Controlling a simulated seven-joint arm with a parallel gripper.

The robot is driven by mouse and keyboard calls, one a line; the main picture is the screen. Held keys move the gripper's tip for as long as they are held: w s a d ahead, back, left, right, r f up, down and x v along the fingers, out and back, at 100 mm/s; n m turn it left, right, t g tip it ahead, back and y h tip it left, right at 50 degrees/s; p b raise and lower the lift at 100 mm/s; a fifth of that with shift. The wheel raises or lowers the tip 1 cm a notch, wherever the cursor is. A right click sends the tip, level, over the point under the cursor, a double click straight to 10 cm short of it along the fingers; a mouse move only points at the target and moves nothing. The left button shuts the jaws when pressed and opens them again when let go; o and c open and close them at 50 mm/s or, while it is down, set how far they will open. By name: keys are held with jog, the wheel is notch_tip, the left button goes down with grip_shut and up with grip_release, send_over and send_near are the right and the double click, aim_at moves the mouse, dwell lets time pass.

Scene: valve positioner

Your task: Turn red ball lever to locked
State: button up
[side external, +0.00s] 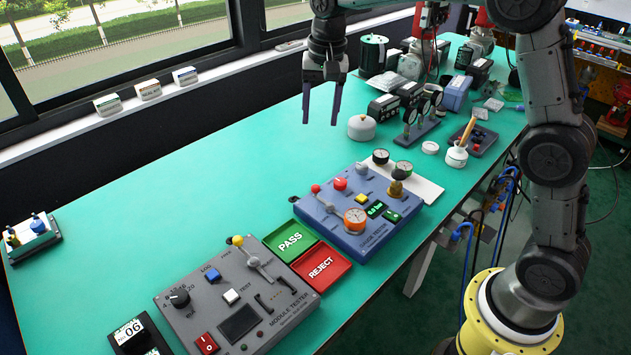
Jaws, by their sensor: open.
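A blue valve positioner box (352,240) sits on the green table in the middle of the view. A lever with a small red ball (315,188) stands at the left of its top face; the ball is at the upper left end of the lever. Any label for its positions is too small to read. A larger red knob (340,184) and an orange-rimmed gauge (355,217) are on the same box. My gripper (321,119) is open and empty, pointing down. It appears well above the table and behind the box, apart from the lever.
A grey module tester (236,300) with a yellow ball lever (238,240) stands at the front left. Green PASS (290,240) and red REJECT (321,267) trays lie between the two boxes. The table's left middle is clear.

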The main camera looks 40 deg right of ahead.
jog(key=g, duration=0.1)
send_near(315, 186)
notch_tip(315, 186, down, 9)
jog(key=shift+r, duration=0.2)
dwell(0.3)
grip_shut()
